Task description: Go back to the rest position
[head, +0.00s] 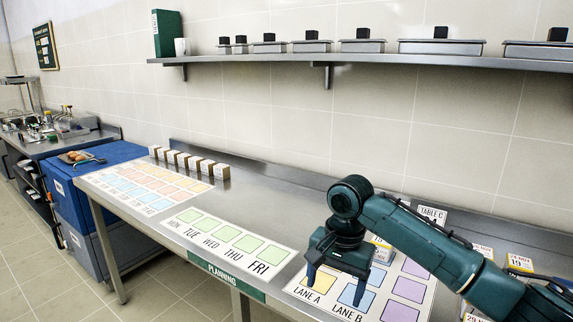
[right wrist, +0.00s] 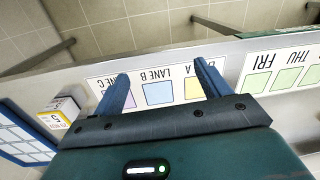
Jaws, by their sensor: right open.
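My right gripper (head: 340,277) hangs over the lane sheet (head: 330,276) on the steel table, in the head view. Its two blue fingers are spread apart with nothing between them. In the right wrist view the open right gripper (right wrist: 166,85) shows the blue Lane B square (right wrist: 158,93) between its fingers, with the yellow Lane A square (right wrist: 193,88) beside the finger on the right. My left gripper is in neither view.
A small white and yellow box (head: 381,250) stands just behind the right gripper. More labelled boxes (head: 520,263) stand at the right. A row of small boxes (head: 190,162) lines the back left. The weekday sheet (head: 228,240) is empty. A shelf (head: 330,59) with lidded pans runs above.

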